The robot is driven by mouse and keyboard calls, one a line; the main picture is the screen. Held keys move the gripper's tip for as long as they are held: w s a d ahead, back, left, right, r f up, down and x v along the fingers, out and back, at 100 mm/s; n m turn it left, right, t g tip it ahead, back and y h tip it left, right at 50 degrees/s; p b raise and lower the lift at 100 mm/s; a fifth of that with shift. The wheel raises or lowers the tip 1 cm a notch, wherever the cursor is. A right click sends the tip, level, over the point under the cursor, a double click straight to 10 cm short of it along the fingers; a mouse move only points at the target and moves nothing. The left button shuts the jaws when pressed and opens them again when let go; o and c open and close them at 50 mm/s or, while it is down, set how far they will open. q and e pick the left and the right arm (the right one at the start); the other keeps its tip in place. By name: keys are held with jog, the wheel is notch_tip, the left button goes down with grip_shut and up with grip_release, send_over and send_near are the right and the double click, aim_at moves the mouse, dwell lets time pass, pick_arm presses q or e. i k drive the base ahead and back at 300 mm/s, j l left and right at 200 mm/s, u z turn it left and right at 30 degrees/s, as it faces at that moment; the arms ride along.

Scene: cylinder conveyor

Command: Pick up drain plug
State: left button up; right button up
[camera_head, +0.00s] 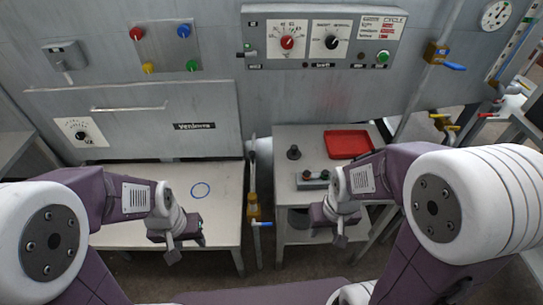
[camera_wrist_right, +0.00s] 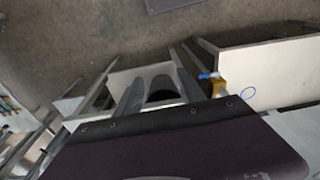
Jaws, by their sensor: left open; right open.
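A small dark knob-shaped piece (camera_head: 293,152), which looks like the drain plug, stands upright on the right-hand table (camera_head: 290,197), left of a red tray. My right gripper (camera_head: 331,230) is open and empty in front of that table, nearer to me than the piece and apart from it. Its spread fingers show in the right wrist view (camera_wrist_right: 160,92), with a dark rounded opening or container beyond them; the plug cannot be made out there. My left gripper (camera_head: 187,243) is open and empty near the front edge of the left table.
The red tray (camera_head: 348,144) and a small control box (camera_head: 312,180) share the right table. A pipe with a yellow valve (camera_head: 254,205) stands between the tables. The left table (camera_head: 225,190) is bare but for a blue ring (camera_head: 201,190). A control panel (camera_head: 322,38) is behind.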

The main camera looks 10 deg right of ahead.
aim_at(293, 154)
jog(key=i+j+z, duration=0.2)
jog(key=j, duration=0.25)
jog(key=i+j+z, duration=0.15)
jog(key=j, duration=0.35)
jog(key=i+j+z, duration=0.2)
jog(key=j, duration=0.25)
jog(key=j+z, duration=0.15)
jog(key=j, duration=0.35)
jog(key=i+j+z, duration=0.2)
jog(key=j, duration=0.35)
jog(key=k, duration=0.1)
